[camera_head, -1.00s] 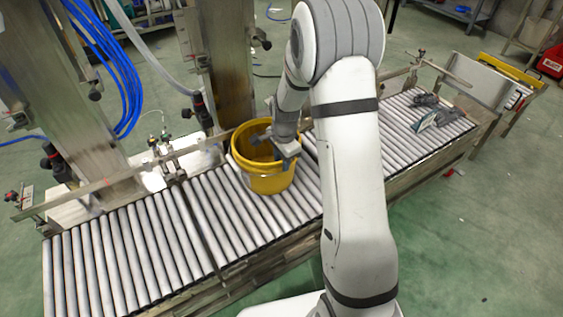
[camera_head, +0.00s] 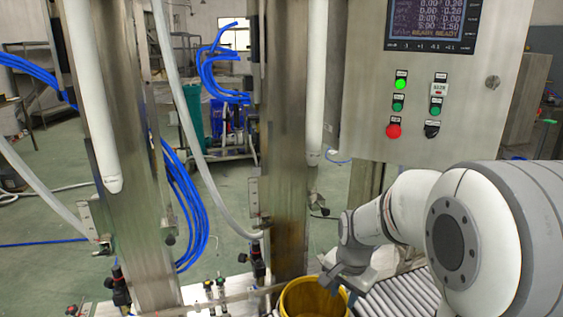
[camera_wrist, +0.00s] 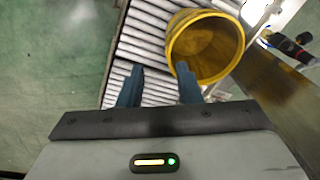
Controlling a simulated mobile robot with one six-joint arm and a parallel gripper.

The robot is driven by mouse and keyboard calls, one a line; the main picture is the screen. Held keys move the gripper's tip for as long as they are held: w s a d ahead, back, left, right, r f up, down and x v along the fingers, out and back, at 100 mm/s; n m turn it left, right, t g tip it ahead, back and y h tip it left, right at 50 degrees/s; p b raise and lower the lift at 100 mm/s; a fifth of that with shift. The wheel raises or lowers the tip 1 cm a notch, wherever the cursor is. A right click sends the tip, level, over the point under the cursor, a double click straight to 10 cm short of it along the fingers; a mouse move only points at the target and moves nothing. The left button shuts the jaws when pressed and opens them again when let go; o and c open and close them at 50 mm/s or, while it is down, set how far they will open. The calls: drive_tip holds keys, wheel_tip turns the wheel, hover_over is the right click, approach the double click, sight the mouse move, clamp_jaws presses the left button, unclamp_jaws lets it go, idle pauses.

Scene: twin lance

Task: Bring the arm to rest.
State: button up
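My arm (camera_head: 480,225) reaches in from the lower right of the head view, bent, with its end low over the roller conveyor. My gripper (camera_head: 345,287) is beside the yellow bucket (camera_head: 292,300) at its right rim. In the wrist view the two blue-grey fingers of the gripper (camera_wrist: 160,88) stand apart with nothing between them but rollers behind. The bucket (camera_wrist: 236,40) is open-topped and looks empty there; the right fingertip overlaps its rim in the picture, and I cannot tell whether they touch.
The roller conveyor (camera_head: 400,298) runs under the bucket. Two steel columns (camera_head: 283,150) with hoses and blue tubes (camera_head: 185,215) stand behind it. A control panel (camera_head: 428,110) with a screen, a lit green button and a red button is at the upper right. Green floor is open to the left.

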drive_tip(key=s+r+n+p, duration=0.4)
drive_tip(key=s+r+p, duration=0.2)
drive_tip(key=r, duration=0.5)
drive_tip(key=s+r+n+t+p, duration=0.1)
drive_tip(key=s+r+n+p, duration=0.3)
drive_tip(key=s+r, duration=0.6)
drive_tip(key=s+p, duration=0.1)
drive_tip(key=p, duration=0.1)
drive_tip(key=shift+s+d+r+n+p, duration=0.15)
drive_tip(key=shift+r+n+p, duration=0.15)
drive_tip(key=shift+r, duration=0.05)
drive_tip(key=shift+c, duration=0.5)
clamp_jaws()
